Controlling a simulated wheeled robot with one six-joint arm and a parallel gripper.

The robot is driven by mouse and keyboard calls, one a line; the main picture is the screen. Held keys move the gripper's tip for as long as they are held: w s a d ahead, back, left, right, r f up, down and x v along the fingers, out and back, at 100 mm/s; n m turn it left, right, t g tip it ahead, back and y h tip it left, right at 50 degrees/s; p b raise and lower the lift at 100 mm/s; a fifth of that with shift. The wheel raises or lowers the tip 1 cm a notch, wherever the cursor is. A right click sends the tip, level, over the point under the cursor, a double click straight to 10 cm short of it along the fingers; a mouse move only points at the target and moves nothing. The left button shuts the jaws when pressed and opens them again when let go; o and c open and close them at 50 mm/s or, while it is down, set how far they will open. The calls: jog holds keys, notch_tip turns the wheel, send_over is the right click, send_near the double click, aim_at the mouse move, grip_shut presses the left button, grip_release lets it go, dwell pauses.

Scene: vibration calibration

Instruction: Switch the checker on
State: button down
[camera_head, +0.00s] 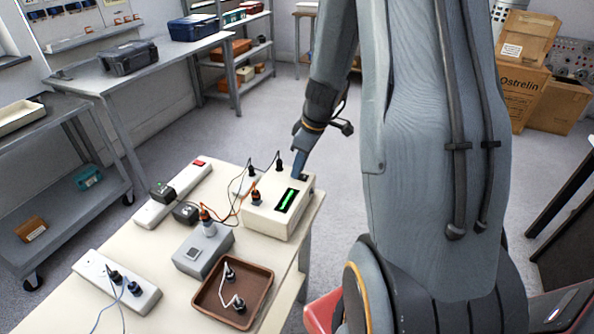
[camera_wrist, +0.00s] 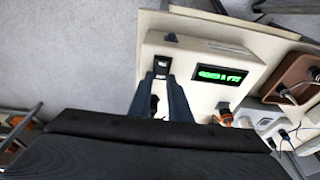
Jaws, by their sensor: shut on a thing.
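The checker (camera_head: 270,213) is a cream box at the table's far right corner, with a lit green display (camera_head: 288,200). In the wrist view the checker (camera_wrist: 200,92) shows its display (camera_wrist: 221,75) lit with green characters, too blurred to read. A small black switch (camera_wrist: 165,67) sits on its top. My gripper (camera_head: 300,172) reaches down to that corner, and in the wrist view its fingertips (camera_wrist: 163,78) are right at the switch, shut on it. The switch's exact position is too small to tell.
An orange-collared plug (camera_head: 256,195) stands in the checker's top. Around it are a grey box (camera_head: 187,262), a brown tray (camera_head: 207,305) with a cable, power strips (camera_head: 148,214) and loose cables. The table edge is close on the checker's right.

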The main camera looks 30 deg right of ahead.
aim_at(305, 177)
jog(key=c, duration=1.6)
grip_release()
jog(key=shift+c, duration=0.2)
jog(key=shift+r, duration=0.1)
jog(key=v, duration=0.7)
jog(key=shift+r+b, duration=0.3)
jog(key=shift+b, duration=0.1)
jog(key=shift+s, duration=0.15)
jog(key=s+a+m+g+h, duration=0.1)
jog(key=s+a+m, duration=0.6)
jog(key=s+a, duration=0.7)
jog(key=shift+s+a+g+h, duration=0.3)
jog(key=shift+a+g+h, duration=0.1)
jog(key=shift+a, duration=0.3)
